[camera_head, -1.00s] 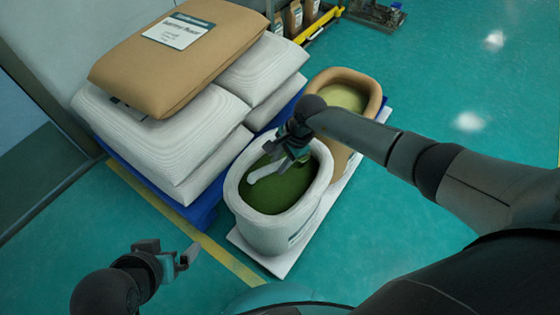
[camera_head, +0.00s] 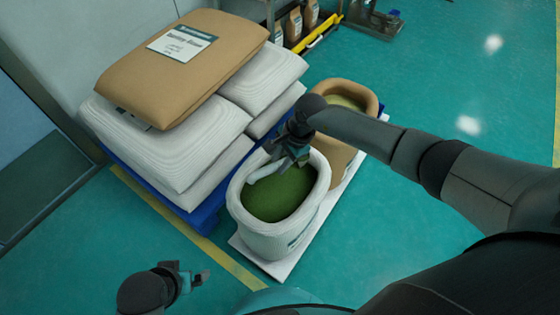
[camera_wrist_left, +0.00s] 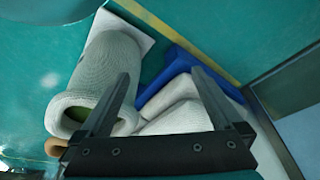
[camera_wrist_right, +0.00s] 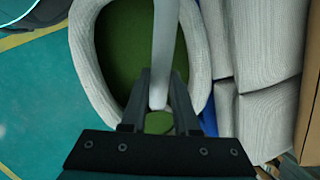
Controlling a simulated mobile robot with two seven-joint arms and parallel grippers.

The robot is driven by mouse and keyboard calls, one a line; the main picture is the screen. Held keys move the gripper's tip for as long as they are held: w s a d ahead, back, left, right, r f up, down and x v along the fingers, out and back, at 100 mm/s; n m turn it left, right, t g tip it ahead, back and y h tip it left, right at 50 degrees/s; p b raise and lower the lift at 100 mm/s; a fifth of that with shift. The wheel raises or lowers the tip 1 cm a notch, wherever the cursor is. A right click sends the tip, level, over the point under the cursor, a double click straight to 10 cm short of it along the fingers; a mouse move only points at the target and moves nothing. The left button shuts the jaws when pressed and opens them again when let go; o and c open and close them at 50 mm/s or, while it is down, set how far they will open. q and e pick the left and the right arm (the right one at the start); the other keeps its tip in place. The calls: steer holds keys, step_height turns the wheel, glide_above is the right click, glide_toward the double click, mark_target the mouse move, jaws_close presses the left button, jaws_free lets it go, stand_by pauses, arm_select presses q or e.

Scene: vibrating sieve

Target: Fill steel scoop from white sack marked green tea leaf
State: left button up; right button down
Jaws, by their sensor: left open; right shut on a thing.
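The white sack (camera_head: 262,240) stands open with dark green leaf (camera_head: 282,195) inside; the writing on its label is too small to read. My right gripper (camera_head: 284,160) is over the back of the sack's mouth, shut on the pale steel scoop (camera_head: 266,170). The scoop lies across the back left of the opening, near the rim. In the right wrist view the scoop (camera_wrist_right: 164,45) runs from between the fingers (camera_wrist_right: 159,98) out of the top of the picture, over the green leaf. I cannot tell whether it holds leaf. My left gripper (camera_head: 197,279) is open and empty, low in front of the sack.
A brown open sack (camera_head: 352,92) with paler contents stands behind the white one on the same white board (camera_head: 277,266). White sacks (camera_head: 165,140) and a brown sack (camera_head: 185,60) are stacked on a blue pallet (camera_head: 205,215) at left. The floor on the right is clear.

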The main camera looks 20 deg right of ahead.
steer(key=shift+r+p, duration=1.05)
steer(key=shift+r, duration=0.45)
arm_select(q)
steer(key=s+a+f+g+p, duration=0.1)
steer(key=s+f, duration=0.3)
steer(key=f, duration=0.4)
steer(key=shift+s+a+f+p, duration=0.15)
steer(key=shift+a+f+p, duration=0.25)
steer(key=shift+p, duration=0.2)
arm_select(e)
steer(key=shift+r, duration=1.35)
